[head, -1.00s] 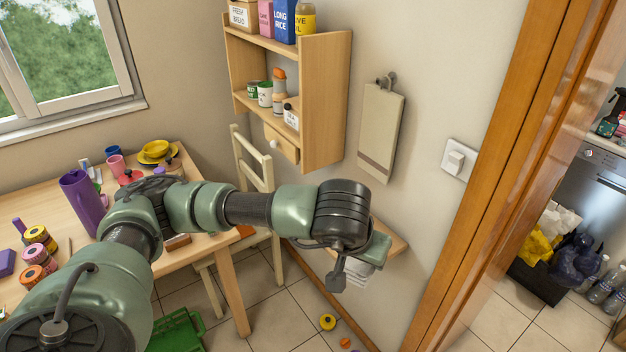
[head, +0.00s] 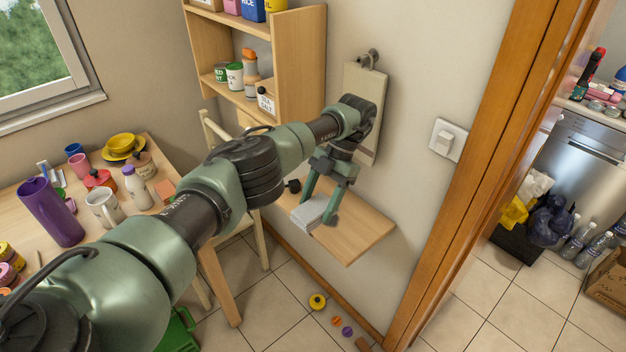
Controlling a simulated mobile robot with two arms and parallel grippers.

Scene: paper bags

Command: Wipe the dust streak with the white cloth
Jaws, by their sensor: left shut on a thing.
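The white cloth (head: 308,216) is a folded, pale grey-white stack at the left part of a small wooden wall shelf (head: 362,238). My left gripper (head: 322,205) points down over the shelf, its fingers shut on the cloth. The cloth is partly hidden by the fingers. I cannot tell whether it touches the shelf top or is just above it. No dust streak can be made out; the bare right part of the shelf looks plain. My right gripper is not in view.
A hanging board (head: 366,90) is on the wall behind my left wrist. A chair (head: 252,215) stands left of the shelf, beside a table with a purple pitcher (head: 52,212) and a mug (head: 104,208). A door frame (head: 480,150) rises at the right. Small items lie on the floor below.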

